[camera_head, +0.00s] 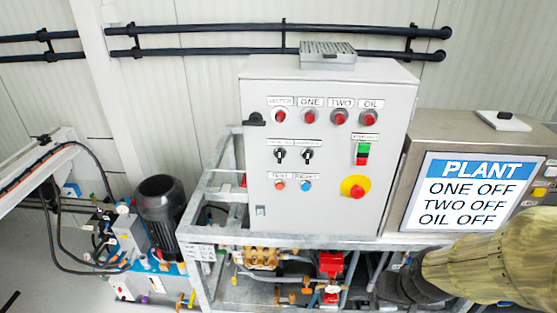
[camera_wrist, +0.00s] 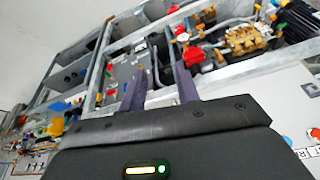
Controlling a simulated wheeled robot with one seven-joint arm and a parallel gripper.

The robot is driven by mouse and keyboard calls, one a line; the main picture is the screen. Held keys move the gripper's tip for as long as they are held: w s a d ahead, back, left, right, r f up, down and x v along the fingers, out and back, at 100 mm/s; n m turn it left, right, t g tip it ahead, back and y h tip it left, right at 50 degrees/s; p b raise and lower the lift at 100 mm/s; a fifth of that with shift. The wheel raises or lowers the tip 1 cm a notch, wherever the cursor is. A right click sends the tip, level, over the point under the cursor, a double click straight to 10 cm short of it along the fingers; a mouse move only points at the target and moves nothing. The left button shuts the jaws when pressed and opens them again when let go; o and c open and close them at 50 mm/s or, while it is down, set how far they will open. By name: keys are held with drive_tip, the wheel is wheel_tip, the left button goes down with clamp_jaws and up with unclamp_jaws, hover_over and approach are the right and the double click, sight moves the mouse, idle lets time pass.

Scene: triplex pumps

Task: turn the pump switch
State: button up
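The grey control cabinet (camera_head: 325,215) stands upright in the middle of the head view. Two small black rotary switches, a left one (camera_head: 280,155) and a right one (camera_head: 307,155), sit side by side on its front under labels too small to read. A larger red knob on a yellow plate (camera_head: 355,187) is at the lower right. My arm enters the head view at lower right, and my dark gripper (camera_head: 393,285) is below and right of the cabinet, away from the switches. In the wrist view my gripper's two fingers (camera_wrist: 160,78) are apart with nothing between them.
A metal frame (camera_head: 290,241) carries the cabinet; brass pump parts (camera_head: 258,258) and a red part (camera_head: 331,264) sit beneath it. The plant screen (camera_head: 470,195) at right reads ONE OFF, TWO OFF, OIL OFF. A black motor (camera_head: 160,205) stands left. Space before the cabinet face looks clear.

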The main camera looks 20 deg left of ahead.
sight(280, 157)
drive_tip(key=w+a+r+n+t+y+p, duration=0.1)
drive_tip(key=w+a+r+t, duration=0.2)
drive_tip(key=a, duration=0.6)
drive_tip(key=w+a+r+n+t+y, duration=0.1)
drive_tip(key=w+a+r+t, duration=0.25)
drive_tip(key=a, duration=0.45)
drive_tip(key=s+a+r+t, duration=0.3)
drive_tip(key=a+r, duration=0.1)
drive_tip(key=r, duration=0.1)
drive_tip(key=s+a+r+t+y+p, duration=0.1)
drive_tip(key=s+a+r+t, duration=0.2)
drive_tip(key=a+r+t, duration=0.1)
drive_tip(key=shift+s+a+r+y, duration=0.2)
drive_tip(key=shift+a+r+y, duration=0.1)
drive_tip(key=shift+a+r, duration=0.55)
drive_tip(key=shift+d+r, duration=0.1)
drive_tip(key=p+x, duration=0.1)
drive_tip(key=x, duration=0.4)
drive_tip(key=p+x, duration=0.1)
drive_tip(key=x, duration=0.4)
drive_tip(key=p+x, duration=0.2)
drive_tip(key=x, duration=0.4)
drive_tip(key=shift+w+r, duration=0.1)
drive_tip(key=shift+r, duration=0.15)
drive_tip(key=shift+w+f, duration=0.15)
drive_tip(key=shift+w, duration=0.5)
drive_tip(key=shift+s, duration=0.1)
